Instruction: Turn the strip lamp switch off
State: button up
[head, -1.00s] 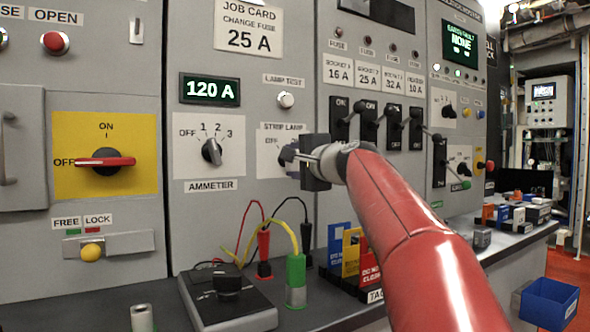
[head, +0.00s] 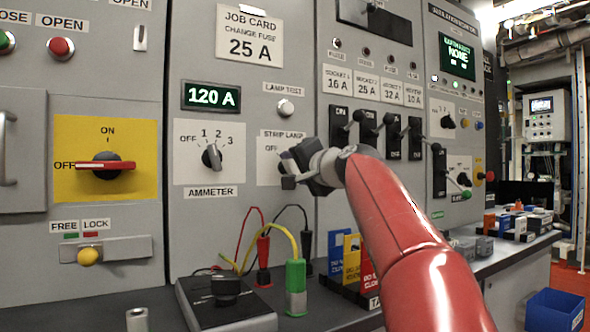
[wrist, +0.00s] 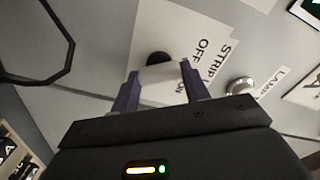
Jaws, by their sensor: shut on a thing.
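The strip lamp switch is a dark rotary knob (wrist: 160,59) on a white plate (wrist: 178,28) marked STRIP LAMP, OFF and ON. In the head view the plate (head: 268,140) shows beside my gripper, and my gripper hides most of the knob. My gripper (head: 288,172) is at the plate, its fingers reaching toward the panel. In the wrist view the two purple fingers (wrist: 158,88) stand either side of the knob and are shut on it. A pale part lies between the fingers and covers part of the knob. I cannot tell which mark the knob points to.
The ammeter switch (head: 211,157) is left of the strip lamp plate, and the lamp test button (head: 285,107) is above it. Breaker levers (head: 368,130) stand close to the right. Test leads and a green plug (head: 296,288) are on the bench below.

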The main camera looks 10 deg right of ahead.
jog(key=shift+f, duration=0.1)
jog(key=o, duration=1)
jog(key=b+v, duration=0.2)
jog(key=v, duration=0.6)
